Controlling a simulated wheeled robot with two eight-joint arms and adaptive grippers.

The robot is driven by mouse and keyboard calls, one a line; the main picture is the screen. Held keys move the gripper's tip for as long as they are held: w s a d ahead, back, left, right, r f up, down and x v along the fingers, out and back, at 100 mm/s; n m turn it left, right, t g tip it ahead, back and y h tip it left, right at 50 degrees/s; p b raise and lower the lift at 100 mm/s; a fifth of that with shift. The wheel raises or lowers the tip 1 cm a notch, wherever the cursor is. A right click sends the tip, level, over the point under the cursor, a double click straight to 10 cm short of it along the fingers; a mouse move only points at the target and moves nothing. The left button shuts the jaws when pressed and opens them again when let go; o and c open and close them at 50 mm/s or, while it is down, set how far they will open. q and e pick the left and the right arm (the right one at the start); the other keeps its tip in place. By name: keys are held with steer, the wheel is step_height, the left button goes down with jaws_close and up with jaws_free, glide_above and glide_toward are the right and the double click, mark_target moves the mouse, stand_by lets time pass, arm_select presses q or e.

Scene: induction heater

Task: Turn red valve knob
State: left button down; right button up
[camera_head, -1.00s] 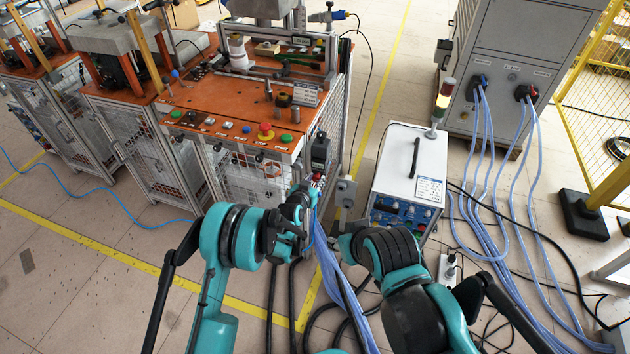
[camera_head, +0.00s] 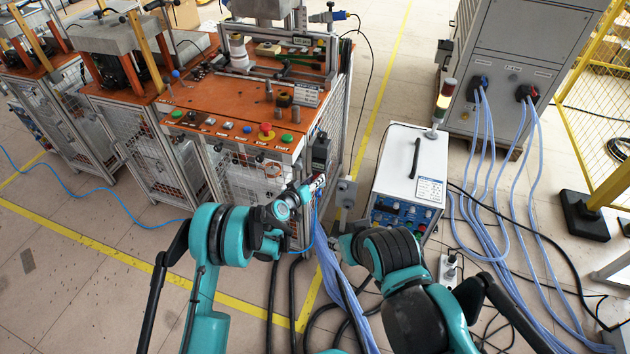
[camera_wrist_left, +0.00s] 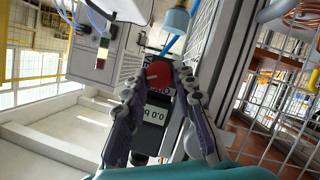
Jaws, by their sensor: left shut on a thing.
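The orange-topped bench (camera_head: 215,98) with buttons stands behind the left gripper. A white power unit (camera_head: 410,165) stands to the right. Blue cables (camera_head: 335,265) hang down to the floor just below the gripper. A grey cabinet (camera_head: 520,60) stands at the back right.

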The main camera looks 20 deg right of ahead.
arm_select(q)
steer(key=n+h, duration=0.1)
steer(key=n, duration=0.2)
steer(key=n+h, duration=0.2)
steer(key=n, duration=0.1)
steer(key=f+n+h, duration=0.1)
steer(key=n+h, duration=0.1)
steer(key=n, duration=0.1)
steer(key=shift+w+a+n, duration=0.15)
steer(key=shift+a+n, duration=0.1)
steer(key=shift+n, duration=0.15)
stand_by(0.5)
steer(key=c, duration=1.2)
jaws_free()
steer(key=shift+r, duration=0.1)
